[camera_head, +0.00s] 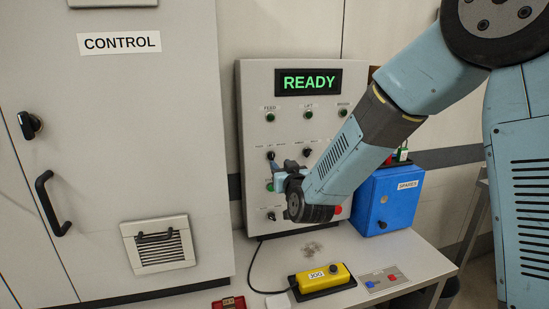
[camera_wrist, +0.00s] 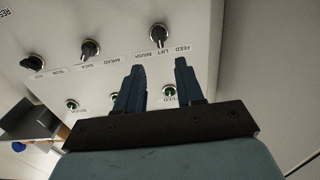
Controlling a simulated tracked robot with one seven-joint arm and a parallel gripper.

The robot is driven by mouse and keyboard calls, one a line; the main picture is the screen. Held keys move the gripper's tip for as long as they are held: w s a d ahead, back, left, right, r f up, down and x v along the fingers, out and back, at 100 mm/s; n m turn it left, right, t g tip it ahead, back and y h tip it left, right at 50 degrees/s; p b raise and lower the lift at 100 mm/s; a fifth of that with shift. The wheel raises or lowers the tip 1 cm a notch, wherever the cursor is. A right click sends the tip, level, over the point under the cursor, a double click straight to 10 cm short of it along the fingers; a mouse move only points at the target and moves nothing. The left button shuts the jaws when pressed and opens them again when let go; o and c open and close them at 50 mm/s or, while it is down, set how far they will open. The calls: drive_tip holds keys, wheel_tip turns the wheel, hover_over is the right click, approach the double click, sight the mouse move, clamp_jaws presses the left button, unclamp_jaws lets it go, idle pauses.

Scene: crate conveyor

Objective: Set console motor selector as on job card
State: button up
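The console (camera_head: 252,95) is a pale upright panel on the bench, with a lit green READY display (camera_head: 307,82). The motor selector (camera_head: 270,155) is a black knob marked FEED, LIFT and BRUSH. In the wrist view, which is turned upside down, the motor selector (camera_wrist: 158,36) shows beyond my fingertips, roughly between them in the picture. My gripper (camera_wrist: 158,65) is open and empty, with no visible contact with the knob. In the head view my gripper (camera_head: 279,177) is in front of the panel, just below the selector. I see no readable job card.
Beside the motor selector are an AHEAD/BACK knob (camera_wrist: 90,48) and another knob (camera_wrist: 33,62). Green lamps, one marked FEED (camera_wrist: 169,91), sit in a row. A yellow JOG pendant (camera_head: 323,277) lies on the bench. A blue SPARES box (camera_head: 385,205) stands right of the console.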

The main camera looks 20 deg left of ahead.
sight(273, 155)
drive_tip(key=x, duration=0.8)
drive_tip(key=shift+w+a, duration=0.2)
drive_tip(key=shift+w, duration=0.1)
drive_tip(key=shift+c, duration=0.5)
drive_tip(key=c, duration=0.6)
drive_tip(key=shift+d, duration=0.1)
